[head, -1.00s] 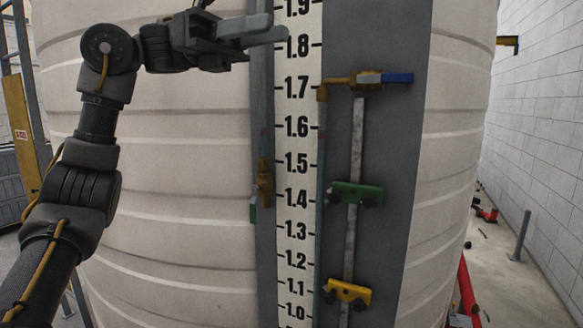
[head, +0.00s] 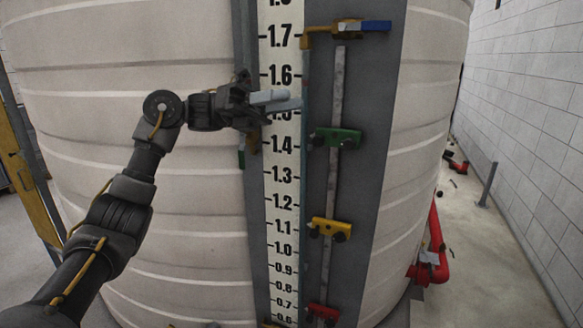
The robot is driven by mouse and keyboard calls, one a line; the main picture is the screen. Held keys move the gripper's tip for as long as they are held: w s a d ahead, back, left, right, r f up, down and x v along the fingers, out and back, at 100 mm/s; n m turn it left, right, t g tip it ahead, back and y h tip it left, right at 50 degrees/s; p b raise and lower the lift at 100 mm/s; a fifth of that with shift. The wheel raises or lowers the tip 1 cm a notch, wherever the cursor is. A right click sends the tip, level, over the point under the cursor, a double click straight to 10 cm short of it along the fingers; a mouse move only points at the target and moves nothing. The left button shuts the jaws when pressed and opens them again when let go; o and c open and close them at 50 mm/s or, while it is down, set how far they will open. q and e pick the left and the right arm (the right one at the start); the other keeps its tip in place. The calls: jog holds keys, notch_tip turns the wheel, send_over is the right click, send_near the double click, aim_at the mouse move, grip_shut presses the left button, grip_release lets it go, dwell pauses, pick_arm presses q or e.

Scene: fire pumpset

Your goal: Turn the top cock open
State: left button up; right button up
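A brass cock (head: 347,29) with a blue lever (head: 375,27) sits at the top of the gauge panel, right of the 1.7 mark. Its lever points right, about level. My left gripper (head: 277,101) is in front of the number scale, near the 1.5 mark, below and left of this cock and apart from it. Its two pale fingers point right and overlap in this view, so the gap between them is unclear. Nothing shows in them. A second brass cock with a green handle (head: 241,158) is left of the scale, partly hidden behind the gripper. My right gripper is not in view.
The white number scale (head: 283,218) runs down the large pale tank (head: 150,215). A green clamp (head: 338,138), a yellow clamp (head: 331,229) and a red clamp (head: 323,313) sit on a rail. Red pipework (head: 437,250) stands right of the tank.

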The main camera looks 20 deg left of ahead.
pick_arm(q)
jog(key=w+d+f+n+h, duration=0.1)
jog(key=w+f+n+h, duration=0.1)
jog(key=f, duration=1.1)
jog(key=shift+w+f+n+t, duration=0.3)
jog(key=shift+w+n+t, duration=0.15)
jog(key=shift+n, duration=0.35)
jog(key=shift+w, duration=0.1)
